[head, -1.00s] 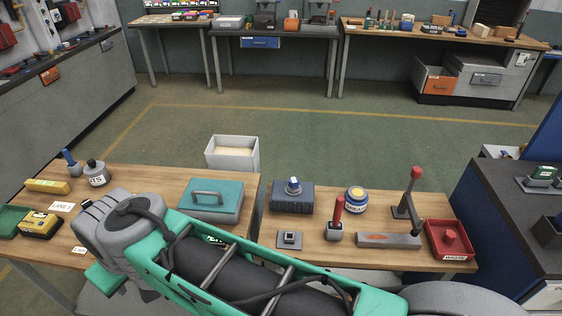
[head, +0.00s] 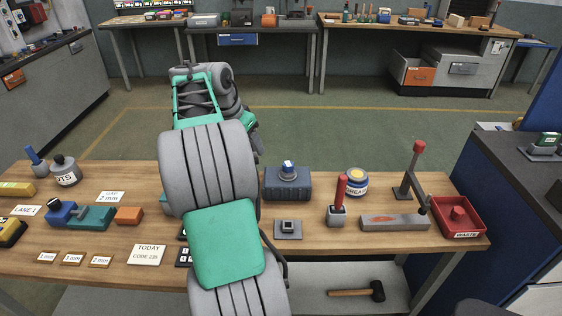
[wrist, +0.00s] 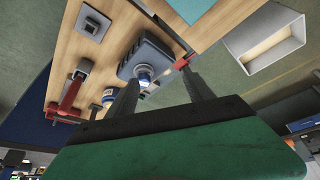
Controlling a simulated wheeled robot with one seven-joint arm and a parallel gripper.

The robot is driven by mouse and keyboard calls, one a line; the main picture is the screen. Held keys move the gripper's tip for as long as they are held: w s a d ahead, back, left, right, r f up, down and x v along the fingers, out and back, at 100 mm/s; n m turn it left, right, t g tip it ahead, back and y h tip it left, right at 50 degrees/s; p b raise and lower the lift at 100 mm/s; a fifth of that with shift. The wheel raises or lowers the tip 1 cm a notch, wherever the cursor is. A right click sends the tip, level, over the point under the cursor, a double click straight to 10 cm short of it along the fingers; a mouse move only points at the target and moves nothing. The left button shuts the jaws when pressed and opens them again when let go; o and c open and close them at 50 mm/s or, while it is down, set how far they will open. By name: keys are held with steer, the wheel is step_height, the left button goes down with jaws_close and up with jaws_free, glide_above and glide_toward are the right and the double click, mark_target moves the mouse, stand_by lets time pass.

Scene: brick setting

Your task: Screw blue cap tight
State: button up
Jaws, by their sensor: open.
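The blue cap (head: 288,166) sits on a grey round fitting on top of the dark blue-grey block (head: 287,187) on the table. In the wrist view the block (wrist: 152,55) carries the blue-and-white cap (wrist: 143,73). My gripper (wrist: 160,77) is open, its two dark fingers spread apart. In that view the cap appears between the finger lines, nearer the left finger. The fingers look apart from it and hold nothing I can see. In the head view my arm hides the fingers.
Right of the block stand a red-handled tool (head: 338,204), a grease jar (head: 356,181), an upright lever (head: 411,175) and a red waste tray (head: 462,216). A small grey square fixture (head: 288,229) lies in front. A bin (wrist: 270,45) is beyond the table edge.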

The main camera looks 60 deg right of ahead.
mark_target(289, 163)
steer(key=s+d+f+m+b, duration=0.1)
steer(key=s+d+f, duration=0.1)
steer(key=d+f, duration=0.1)
steer(key=s+d+f+m+g, duration=0.1)
steer(key=s+d+f, duration=0.2)
steer(key=d+f, duration=0.1)
steer(key=s+d+f+m+b, duration=0.1)
steer(key=s+d+f+m, duration=0.1)
steer(key=f, duration=0.3)
steer(key=shift+s+d+f+y+b, duration=0.2)
steer(key=shift+s+d+y+b, duration=0.1)
steer(key=shift+s+d, duration=0.4)
steer(key=shift+w, duration=0.15)
jaws_close()
steer(key=c, duration=0.7)
jaws_free()
steer(key=shift+c, duration=0.2)
jaws_close()
steer(key=shift+r+m+g+p, duration=0.2)
steer(key=shift+m+g+p, duration=0.1)
steer(key=shift+p, duration=0.2)
